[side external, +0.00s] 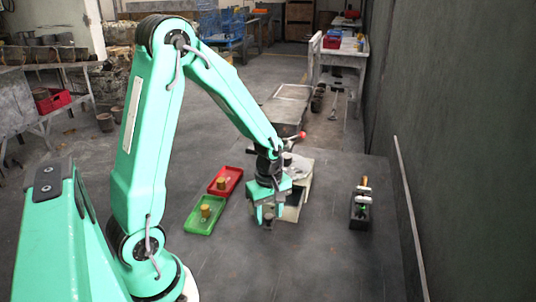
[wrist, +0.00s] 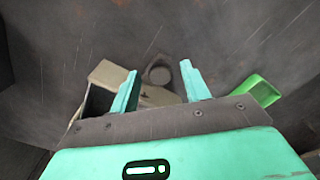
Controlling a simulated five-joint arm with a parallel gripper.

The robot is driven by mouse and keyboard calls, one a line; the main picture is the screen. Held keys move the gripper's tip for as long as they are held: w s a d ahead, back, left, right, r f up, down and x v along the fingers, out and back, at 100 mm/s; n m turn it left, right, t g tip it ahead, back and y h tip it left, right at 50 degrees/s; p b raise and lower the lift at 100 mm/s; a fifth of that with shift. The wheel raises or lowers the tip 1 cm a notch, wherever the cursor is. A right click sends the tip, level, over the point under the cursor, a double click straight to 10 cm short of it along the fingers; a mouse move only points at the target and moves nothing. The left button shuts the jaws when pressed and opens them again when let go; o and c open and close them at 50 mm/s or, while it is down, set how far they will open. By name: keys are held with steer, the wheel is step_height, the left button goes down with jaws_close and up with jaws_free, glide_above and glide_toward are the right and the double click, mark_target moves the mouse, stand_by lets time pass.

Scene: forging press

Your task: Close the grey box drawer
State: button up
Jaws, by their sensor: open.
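The grey box (side external: 294,212), pale beige-grey, stands on the dark table partly behind my gripper (side external: 268,216). In the wrist view the box (wrist: 108,73) is at left, with a dark opening in its side. A pale part, apparently the drawer (wrist: 160,96), shows between my fingers beside the box. A dark grey round handle-like piece (wrist: 158,73) lies at its far end, between and below my fingertips. My gripper (wrist: 159,69) is open, pointing down, with nothing held. I cannot tell whether a finger touches the round piece. My gripper hides much of the drawer.
A green tray (side external: 190,226) and a red tray (side external: 220,190), each with a small yellowish piece, lie left of the box. A black block (side external: 360,216) with a handled tool stands at right. A wall borders the right side. The front table is clear.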

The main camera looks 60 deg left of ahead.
jaws_close()
steer(key=shift+w+a, duration=3.9)
steer(key=shift+w, duration=0.05)
steer(key=shift+c, duration=0.4)
jaws_free()
steer(key=shift+o, duration=0.4)
steer(key=shift+r, duration=0.15)
step_height(320, 180, up, 8)
steer(key=shift+f, duration=0.2)
